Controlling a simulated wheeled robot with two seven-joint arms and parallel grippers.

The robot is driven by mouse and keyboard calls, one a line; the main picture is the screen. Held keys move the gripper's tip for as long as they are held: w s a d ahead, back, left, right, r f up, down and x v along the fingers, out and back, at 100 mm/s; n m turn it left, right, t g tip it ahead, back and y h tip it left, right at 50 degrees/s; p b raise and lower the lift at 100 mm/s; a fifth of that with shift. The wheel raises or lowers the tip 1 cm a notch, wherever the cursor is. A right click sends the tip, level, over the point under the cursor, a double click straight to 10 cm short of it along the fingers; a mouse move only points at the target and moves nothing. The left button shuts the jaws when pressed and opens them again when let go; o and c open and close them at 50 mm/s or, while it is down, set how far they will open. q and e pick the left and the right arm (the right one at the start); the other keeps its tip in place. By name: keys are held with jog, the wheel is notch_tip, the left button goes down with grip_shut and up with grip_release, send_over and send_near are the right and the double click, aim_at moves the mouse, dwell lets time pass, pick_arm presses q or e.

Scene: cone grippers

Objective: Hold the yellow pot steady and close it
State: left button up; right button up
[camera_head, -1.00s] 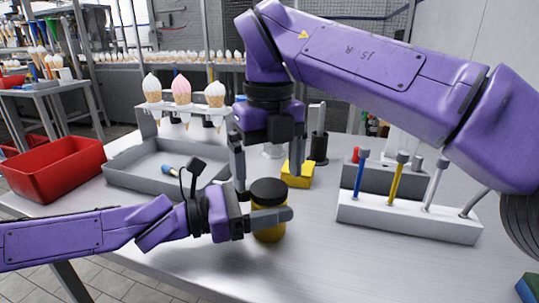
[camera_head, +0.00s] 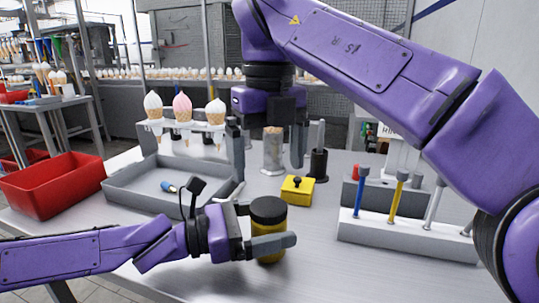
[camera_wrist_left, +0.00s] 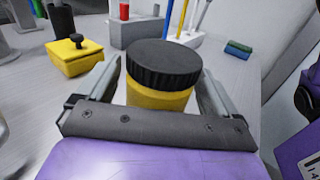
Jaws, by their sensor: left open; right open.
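The yellow pot (camera_head: 270,243) stands upright on the table with its black lid (camera_head: 268,211) sitting on top. Whether the lid is fully tightened I cannot tell. In the left wrist view the lid (camera_wrist_left: 164,63) and the pot's yellow body (camera_wrist_left: 158,96) show between the fingers. My left gripper (camera_head: 266,228) is open around the pot's body, one finger on each side, with gaps visible in the wrist view. My right gripper (camera_head: 268,165) is open and empty, fingers pointing down, above and beyond the pot.
A yellow box with a black knob (camera_head: 297,192) stands just behind the pot. A metal cup (camera_head: 272,155) and black holder (camera_head: 318,165) stand farther back. A white tool rack (camera_head: 405,238) is right, a grey tray (camera_head: 145,192) and red bin (camera_head: 52,182) left.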

pick_arm(q)
jog(key=p+v, duration=0.2)
jog(key=v, duration=0.3)
jog(key=p+v, duration=0.3)
jog(key=v, duration=0.1)
jog(key=shift+s+a+r, duration=0.1)
jog(key=shift+a+r, duration=0.15)
jog(key=shift+a, duration=0.15)
jog(key=shift+s+a+f, duration=0.1)
jog(key=shift+a+f, duration=0.15)
jog(key=shift+a, duration=0.1)
